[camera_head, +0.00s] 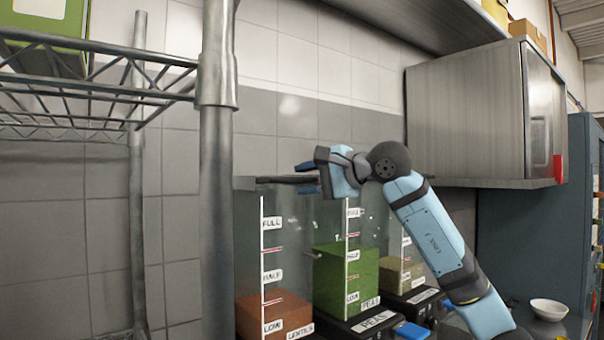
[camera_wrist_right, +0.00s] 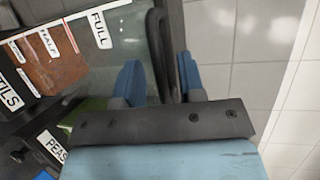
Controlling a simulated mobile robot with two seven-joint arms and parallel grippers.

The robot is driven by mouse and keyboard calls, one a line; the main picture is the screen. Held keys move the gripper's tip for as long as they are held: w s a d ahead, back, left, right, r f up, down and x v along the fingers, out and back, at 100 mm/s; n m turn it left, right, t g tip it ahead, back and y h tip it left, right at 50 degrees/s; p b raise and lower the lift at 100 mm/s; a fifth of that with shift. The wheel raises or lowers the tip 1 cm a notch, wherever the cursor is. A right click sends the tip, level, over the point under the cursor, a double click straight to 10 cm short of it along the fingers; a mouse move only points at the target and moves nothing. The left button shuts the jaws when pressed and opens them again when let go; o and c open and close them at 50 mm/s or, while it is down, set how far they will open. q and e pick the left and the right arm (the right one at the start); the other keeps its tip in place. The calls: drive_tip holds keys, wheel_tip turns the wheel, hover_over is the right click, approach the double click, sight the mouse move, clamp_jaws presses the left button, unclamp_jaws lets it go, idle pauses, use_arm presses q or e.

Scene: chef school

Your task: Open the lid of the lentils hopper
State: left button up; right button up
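The lentils hopper (camera_head: 288,235) is a clear bin with orange-brown lentils low inside, behind the rack post. Its dark lid (camera_head: 262,183) looks closed on top. My right gripper (camera_head: 308,179) is at the lid's right end, with its blue fingers apart, one above and one below the lid's edge level. In the right wrist view, a dark bar of the lid (camera_wrist_right: 158,45) lies between the open fingers (camera_wrist_right: 160,82); firm contact cannot be seen. The hopper (camera_wrist_right: 112,32) stands left of the fingers there. My left gripper is not in view.
The peas hopper (camera_head: 345,280) and another hopper (camera_head: 402,274) stand to the right. A metal wire rack (camera_head: 217,150) is close on the left. A steel wall cabinet (camera_head: 465,110) hangs at the upper right. A white bowl (camera_head: 549,309) sits at the lower right.

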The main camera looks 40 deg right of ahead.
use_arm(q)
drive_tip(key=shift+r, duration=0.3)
use_arm(e)
drive_tip(key=shift+w+a+f, duration=0.15)
drive_tip(key=shift+w+a, duration=0.05)
drive_tip(key=shift+w, duration=0.45)
clamp_jaws()
use_arm(q)
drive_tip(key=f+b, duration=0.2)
drive_tip(key=b, duration=0.1)
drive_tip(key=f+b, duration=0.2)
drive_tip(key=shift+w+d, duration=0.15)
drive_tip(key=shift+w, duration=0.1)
use_arm(e)
drive_tip(key=s+a, duration=0.1)
drive_tip(key=s, duration=1.1)
drive_tip(key=shift+a, duration=0.15)
unclamp_jaws()
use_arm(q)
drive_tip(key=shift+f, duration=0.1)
